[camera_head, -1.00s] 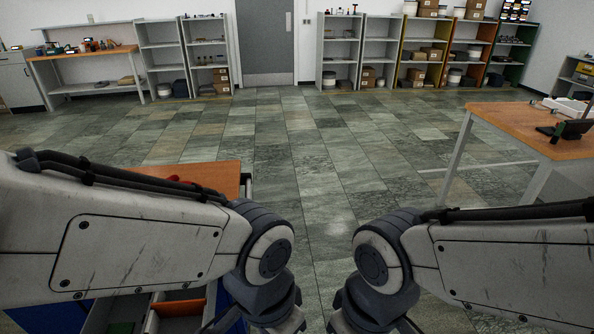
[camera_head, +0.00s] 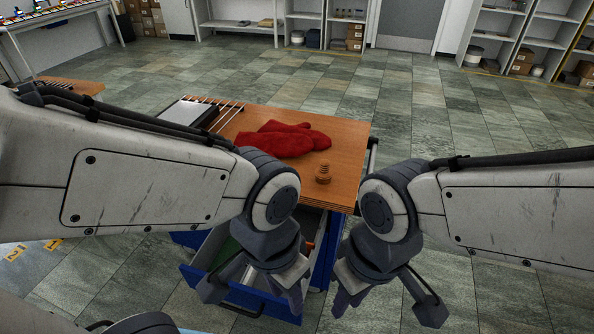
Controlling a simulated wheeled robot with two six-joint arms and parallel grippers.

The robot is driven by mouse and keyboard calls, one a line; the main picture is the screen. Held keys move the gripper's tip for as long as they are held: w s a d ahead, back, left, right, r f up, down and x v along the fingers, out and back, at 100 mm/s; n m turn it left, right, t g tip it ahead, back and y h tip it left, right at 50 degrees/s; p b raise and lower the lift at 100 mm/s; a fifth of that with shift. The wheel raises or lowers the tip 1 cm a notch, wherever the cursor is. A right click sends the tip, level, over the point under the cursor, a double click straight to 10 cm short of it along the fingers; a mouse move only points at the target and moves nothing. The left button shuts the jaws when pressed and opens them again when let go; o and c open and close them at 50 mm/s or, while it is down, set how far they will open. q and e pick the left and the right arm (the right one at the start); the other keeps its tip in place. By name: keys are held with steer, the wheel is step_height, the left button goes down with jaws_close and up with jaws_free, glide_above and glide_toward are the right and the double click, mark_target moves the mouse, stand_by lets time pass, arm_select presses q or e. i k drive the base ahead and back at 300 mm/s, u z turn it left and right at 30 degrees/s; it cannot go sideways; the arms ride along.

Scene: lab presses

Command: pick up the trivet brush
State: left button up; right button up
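I cannot single out a trivet brush for certain. A small tan, ridged, round object (camera_head: 323,173) stands upright near the front right of the wooden top (camera_head: 345,142) of a blue cabinet. A rack of thin bars (camera_head: 222,109) lies at the top's far left. Red cloth-like mitts (camera_head: 285,142) lie between them. My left gripper (camera_head: 252,296) hangs in front of the cabinet, over its open drawer, with fingers spread and empty. My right gripper (camera_head: 386,308) hangs to the right of the cabinet's front, fingers spread and empty. Neither touches the objects on top.
The blue cabinet's front drawer (camera_head: 207,268) is pulled out; my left arm partly hides it. A grey flat box (camera_head: 190,115) lies beside the rack. Floor (camera_head: 480,130) is clear to the right and behind. Shelves (camera_head: 325,30) line the back wall.

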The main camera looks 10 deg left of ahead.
mark_target(324, 173)
steer(key=z, duration=1.75)
steer(key=i, duration=1.35)
steer(key=u, duration=3.65)
